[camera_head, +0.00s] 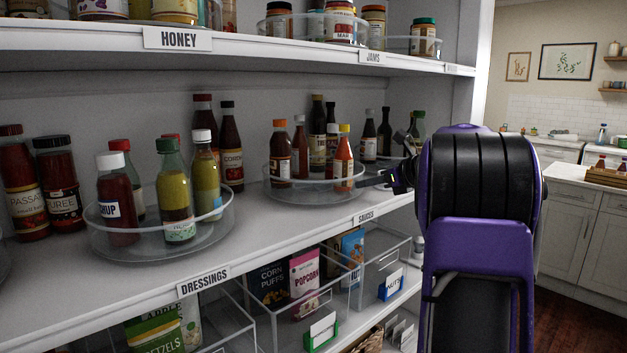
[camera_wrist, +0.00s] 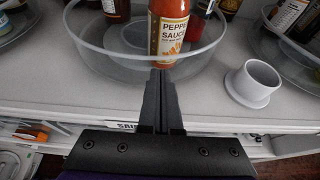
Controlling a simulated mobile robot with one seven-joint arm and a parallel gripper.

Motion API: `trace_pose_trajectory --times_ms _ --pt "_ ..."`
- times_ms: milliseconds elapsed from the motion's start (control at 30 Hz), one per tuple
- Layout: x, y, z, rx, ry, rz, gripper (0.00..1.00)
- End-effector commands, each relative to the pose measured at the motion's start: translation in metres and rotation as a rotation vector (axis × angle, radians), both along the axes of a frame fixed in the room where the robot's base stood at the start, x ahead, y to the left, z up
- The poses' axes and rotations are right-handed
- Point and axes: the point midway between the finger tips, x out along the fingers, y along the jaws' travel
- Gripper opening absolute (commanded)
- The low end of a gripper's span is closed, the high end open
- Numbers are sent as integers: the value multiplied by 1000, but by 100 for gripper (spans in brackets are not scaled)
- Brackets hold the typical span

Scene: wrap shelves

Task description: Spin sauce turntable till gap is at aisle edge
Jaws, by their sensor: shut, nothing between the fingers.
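The sauce turntable (camera_head: 310,199) is a clear round tray with a raised rim on the middle shelf, above the SAUCES label. It holds several bottles, among them a yellow-capped pepper sauce (camera_head: 344,160) at its right and an orange-capped bottle (camera_head: 280,155) at its left. A bare patch of tray floor shows at the front, between these two. In the wrist view, the turntable's rim (camera_wrist: 100,64) lies just beyond my gripper (camera_wrist: 158,74). The fingers are shut and empty, pointing at the rim below the pepper sauce bottle (camera_wrist: 168,30); contact is unclear. My gripper (camera_head: 384,180) is right of the turntable.
A dressings turntable (camera_head: 160,245) stands to the left, and another turntable (camera_wrist: 290,45) to the right in the wrist view. A white flanged cup (camera_wrist: 253,83) sits near the shelf edge, right of my fingers. Clear bins (camera_head: 375,270) fill the lower shelf.

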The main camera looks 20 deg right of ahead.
Motion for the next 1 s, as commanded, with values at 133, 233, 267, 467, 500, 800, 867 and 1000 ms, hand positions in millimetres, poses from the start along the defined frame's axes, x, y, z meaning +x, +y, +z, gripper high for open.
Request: trace_pose_trajectory --times_ms 133,233,267,467,500,800,867,1000 --pt "3 -2 1 2 -1 4 0" --pt "4 -1 0 2 -2 4 0" --pt "4 -1 0 2 -2 4 0" --pt "4 -2 1 3 -1 5 0" --pt "5 -3 1 3 -1 5 0" --pt "14 -16 2 3 -2 6 0" --pt "16 -18 2 4 -2 6 0" --pt "17 -20 0 3 -2 8 0"
